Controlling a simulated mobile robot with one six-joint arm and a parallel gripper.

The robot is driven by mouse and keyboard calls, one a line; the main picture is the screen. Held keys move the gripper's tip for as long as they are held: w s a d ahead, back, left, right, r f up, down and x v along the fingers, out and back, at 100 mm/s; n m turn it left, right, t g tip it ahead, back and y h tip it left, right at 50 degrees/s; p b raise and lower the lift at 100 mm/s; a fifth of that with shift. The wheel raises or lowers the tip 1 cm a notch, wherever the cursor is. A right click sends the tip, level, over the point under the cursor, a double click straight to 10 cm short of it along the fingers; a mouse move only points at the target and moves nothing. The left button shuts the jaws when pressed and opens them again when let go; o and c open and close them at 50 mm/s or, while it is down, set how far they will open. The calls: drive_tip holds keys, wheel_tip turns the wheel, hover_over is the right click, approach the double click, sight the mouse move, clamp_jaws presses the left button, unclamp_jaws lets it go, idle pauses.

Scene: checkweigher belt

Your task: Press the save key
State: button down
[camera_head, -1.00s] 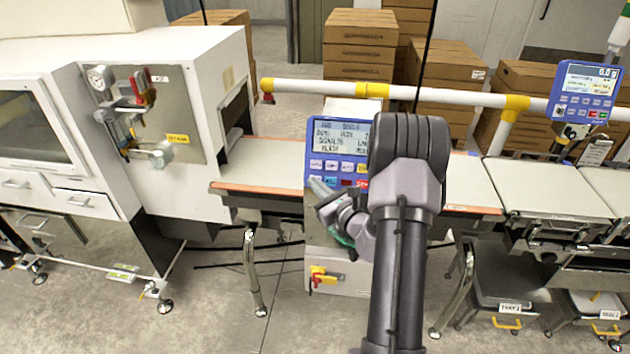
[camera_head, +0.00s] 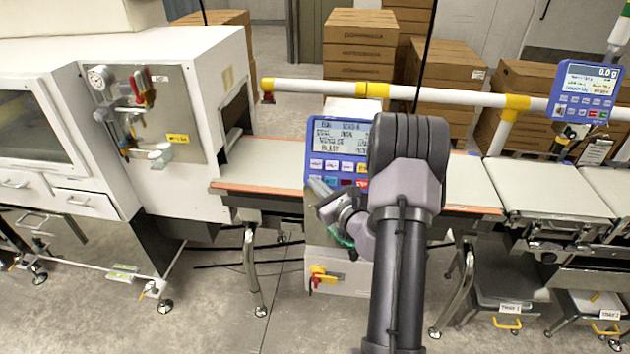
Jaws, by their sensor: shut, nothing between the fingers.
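The blue control panel (camera_head: 316,150) stands at the middle of the belt, with a lit screen (camera_head: 341,137) above rows of small keys. The key labels are too small to read, so I cannot tell which one is the save key. My arm hides the right part of the panel. I cannot tell whether the tip touches a key.
A white machine (camera_head: 200,70) stands at the left. The conveyor belt (camera_head: 262,165) runs behind the panel. A second blue display (camera_head: 585,92) is at the upper right. A white and yellow rail (camera_head: 440,97) crosses behind. A yellow and red switch (camera_head: 322,277) sits below the panel.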

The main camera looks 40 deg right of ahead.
drive_tip(key=shift+w+d+f, duration=0.15)
drive_tip(key=shift+w+d, duration=0.05)
drive_tip(key=shift+d, duration=0.05)
drive_tip(key=shift+w+d+f, duration=0.2)
drive_tip(key=shift+w+d, duration=0.05)
idle(0.8)
drive_tip(key=shift+s+a+r, duration=0.4)
drive_tip(key=shift+s+a, duration=0.1)
drive_tip(key=shift+a, duration=0.05)
drive_tip(key=shift+s+a+r, duration=0.6)
drive_tip(key=shift+s+a, duration=0.15)
drive_tip(key=shift+a, duration=0.1)
drive_tip(key=shift+s+a+r, duration=0.55)
drive_tip(key=shift+s+a, duration=0.15)
drive_tip(key=shift+a, duration=0.15)
drive_tip(key=s+a+r, duration=0.2)
drive_tip(key=s+a, duration=0.1)
drive_tip(key=a, duration=0.1)
drive_tip(key=shift+s+r, duration=0.25)
drive_tip(key=shift+r, duration=0.1)
